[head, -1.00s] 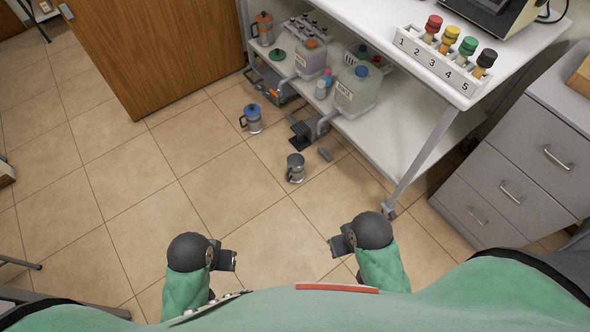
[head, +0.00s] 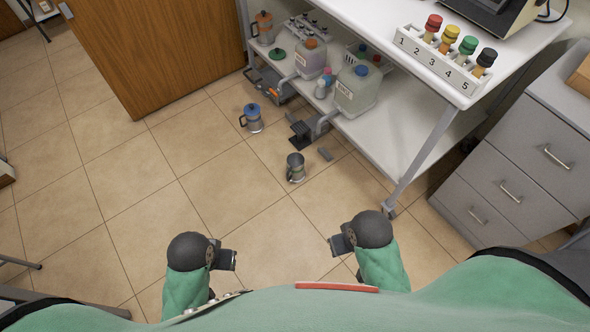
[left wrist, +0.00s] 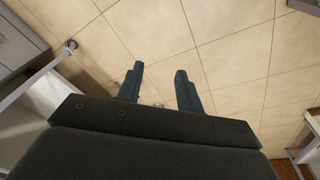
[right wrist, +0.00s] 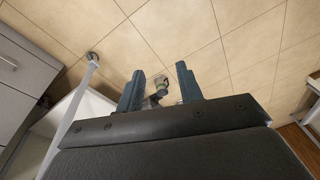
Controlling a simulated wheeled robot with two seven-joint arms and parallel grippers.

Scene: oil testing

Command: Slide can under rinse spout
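A grey metal can (head: 296,167) with a side handle stands on the tiled floor, in front of the low shelf. A second can with a blue lid (head: 252,118) stands to its left and farther back. A curved grey spout-like pipe (head: 323,122) juts from the shelf edge, above and behind the grey can; I cannot tell surely that it is the rinse spout. My left gripper (head: 226,260) and right gripper (head: 340,243) are near my body, both empty with fingers apart. The grey can shows beyond the right fingers in the right wrist view (right wrist: 160,82).
The low shelf (head: 400,135) holds jugs. A table leg (head: 420,160) and drawer cabinet (head: 510,170) stand right.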

